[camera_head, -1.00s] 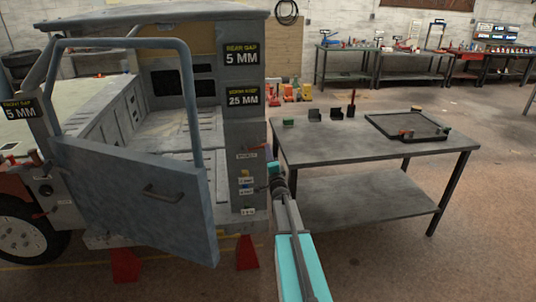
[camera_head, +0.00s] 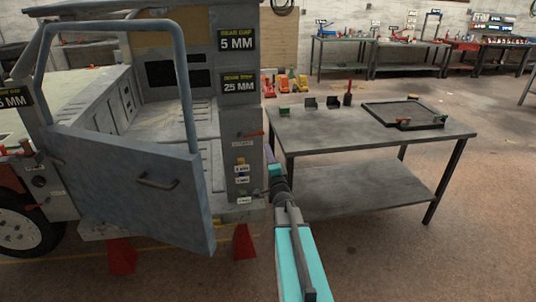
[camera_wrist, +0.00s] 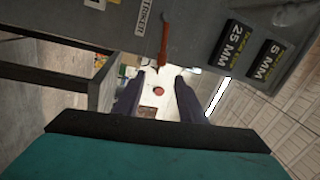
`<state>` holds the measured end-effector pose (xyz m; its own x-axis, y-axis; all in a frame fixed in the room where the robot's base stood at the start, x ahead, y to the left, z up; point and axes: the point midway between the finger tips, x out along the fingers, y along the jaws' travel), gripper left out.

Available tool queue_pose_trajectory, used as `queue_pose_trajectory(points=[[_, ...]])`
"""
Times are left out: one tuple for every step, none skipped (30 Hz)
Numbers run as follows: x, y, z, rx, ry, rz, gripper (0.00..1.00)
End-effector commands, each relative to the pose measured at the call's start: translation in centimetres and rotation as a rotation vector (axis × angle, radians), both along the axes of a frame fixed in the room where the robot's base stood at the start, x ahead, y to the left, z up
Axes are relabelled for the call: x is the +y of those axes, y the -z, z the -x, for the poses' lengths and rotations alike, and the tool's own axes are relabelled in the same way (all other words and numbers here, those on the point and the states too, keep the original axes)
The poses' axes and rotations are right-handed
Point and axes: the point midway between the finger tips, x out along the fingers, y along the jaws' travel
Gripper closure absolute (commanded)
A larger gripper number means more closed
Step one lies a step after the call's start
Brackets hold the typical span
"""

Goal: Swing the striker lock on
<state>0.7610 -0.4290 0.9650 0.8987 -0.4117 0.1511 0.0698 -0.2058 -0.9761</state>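The striker lock lever (camera_head: 253,133) is a small orange-red handle on the grey rear door post, above a white label. In the wrist view the lever (camera_wrist: 164,40) hangs below the post's underside, beside a label (camera_wrist: 146,17) reading "STRIKER" in part. My gripper (camera_head: 270,155) is just right of the post and a little below the lever. In the wrist view my gripper's two dark fingers (camera_wrist: 160,80) are apart with nothing between them. The lever is ahead of the fingers and appears clear of them. The lever's pivot is too small to make out.
The blue-grey door (camera_head: 130,185) stands open at the left, with its window frame above. More small labelled levers (camera_head: 241,171) sit lower on the post. A steel table (camera_head: 350,145) with a black frame and small parts stands close right of my arm.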

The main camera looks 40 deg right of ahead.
Motion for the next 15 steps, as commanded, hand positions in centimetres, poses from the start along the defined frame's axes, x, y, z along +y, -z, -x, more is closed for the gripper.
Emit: queue_pose_trajectory(points=[[0.19,0.10,0.42,0.000,0.000,0.000,0.63],[0.23,0.13,0.54,0.000,0.000,0.000,0.63],[0.29,0.14,0.68,0.000,0.000,0.000,0.63],[0.32,0.15,0.76,0.000,0.000,0.000,0.63],[0.35,0.16,0.82,0.001,0.000,0.000,0.63],[0.37,0.17,0.88,0.001,0.000,0.000,0.63],[0.38,0.18,0.91,0.001,0.000,0.000,0.63],[0.38,0.18,0.93,0.001,0.000,0.000,0.63],[0.38,0.18,0.94,0.001,0.000,0.000,0.63],[0.38,0.18,0.94,0.001,0.000,0.000,0.63],[0.38,0.18,0.93,0.001,0.000,0.000,0.63],[0.37,0.18,0.92,0.001,0.000,0.000,0.63],[0.37,0.17,0.93,0.001,0.000,0.000,0.63],[0.34,0.17,0.94,0.001,0.001,-0.001,0.63],[0.29,0.17,0.96,0.001,0.001,-0.001,0.63]])
